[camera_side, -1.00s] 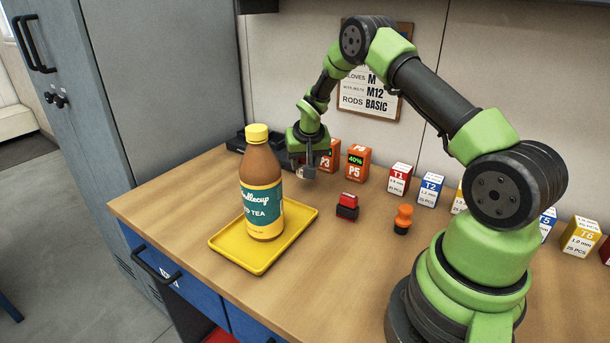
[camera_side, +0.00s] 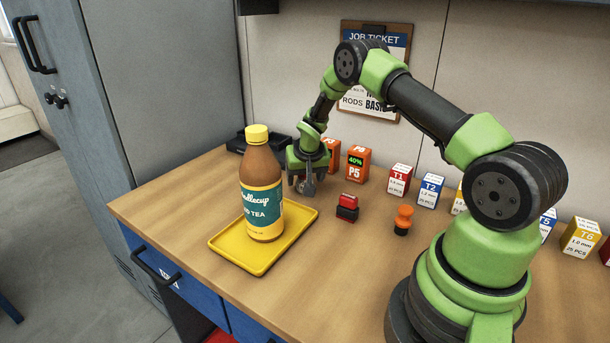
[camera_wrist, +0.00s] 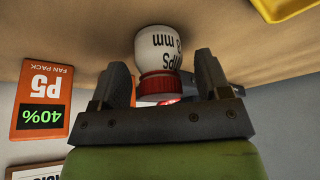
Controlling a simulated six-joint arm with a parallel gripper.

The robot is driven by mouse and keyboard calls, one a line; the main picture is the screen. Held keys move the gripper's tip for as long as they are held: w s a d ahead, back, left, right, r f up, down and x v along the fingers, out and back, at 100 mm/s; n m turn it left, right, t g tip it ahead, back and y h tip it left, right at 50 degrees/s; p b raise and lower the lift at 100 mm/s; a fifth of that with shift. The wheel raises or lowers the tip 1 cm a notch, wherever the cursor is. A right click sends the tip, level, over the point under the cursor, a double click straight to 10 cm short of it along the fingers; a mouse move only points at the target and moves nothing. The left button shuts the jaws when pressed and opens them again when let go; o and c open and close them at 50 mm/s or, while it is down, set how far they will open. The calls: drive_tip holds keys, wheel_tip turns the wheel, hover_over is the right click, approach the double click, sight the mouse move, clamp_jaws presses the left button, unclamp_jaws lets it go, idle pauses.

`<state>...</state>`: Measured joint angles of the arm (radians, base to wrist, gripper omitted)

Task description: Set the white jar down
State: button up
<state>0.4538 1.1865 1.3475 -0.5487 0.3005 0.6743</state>
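The white jar (camera_wrist: 159,45) has black lettering and a red lid (camera_wrist: 156,86). In the wrist view it appears upside down, framed between my two fingers. My gripper (camera_wrist: 163,78) is open, with a gap showing between the jar and the right finger. The jar's base is over or on the wooden table; contact cannot be made out. In the side view my gripper (camera_side: 303,188) is low over the table, behind and right of the tea bottle. I cannot make out the jar there.
The tea bottle (camera_side: 262,190) stands on a yellow tray (camera_side: 249,262). The orange P5 box (camera_side: 358,164), a red-and-black block (camera_side: 347,207) and an orange-and-black piece (camera_side: 403,220) are to the right. A black tray (camera_side: 238,143) is behind.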

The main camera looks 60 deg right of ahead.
drive_tip(key=s+a+r+t, duration=0.1)
drive_tip(key=s+a+r, duration=0.25)
drive_tip(key=r, duration=0.65)
drive_tip(key=s+a+r, duration=0.2)
drive_tip(key=a+r, duration=0.3)
drive_tip(key=r, duration=0.5)
drive_tip(key=s+a+r+n+t+y, duration=0.1)
drive_tip(key=s+a+r+n+y, duration=0.1)
drive_tip(key=s+a+r, duration=0.2)
drive_tip(key=s+a+r+n+t+y, duration=0.1)
drive_tip(key=s+a+r, duration=0.4)
drive_tip(key=s+a, duration=0.6)
drive_tip(key=s+n+y, duration=0.1)
drive_tip(key=s, duration=0.2)
drive_tip(key=shift+s+r+n+t+y, duration=0.2)
drive_tip(key=shift+r+n+t+y, duration=0.1)
drive_tip(key=shift+t+y, duration=0.1)
drive_tip(key=shift+o, duration=0.5)
drive_tip(key=shift+s+a+f, duration=0.15)
drive_tip(key=shift+s+a, duration=0.1)
drive_tip(key=shift+s, duration=0.25)
drive_tip(key=shift+w, duration=0.15)
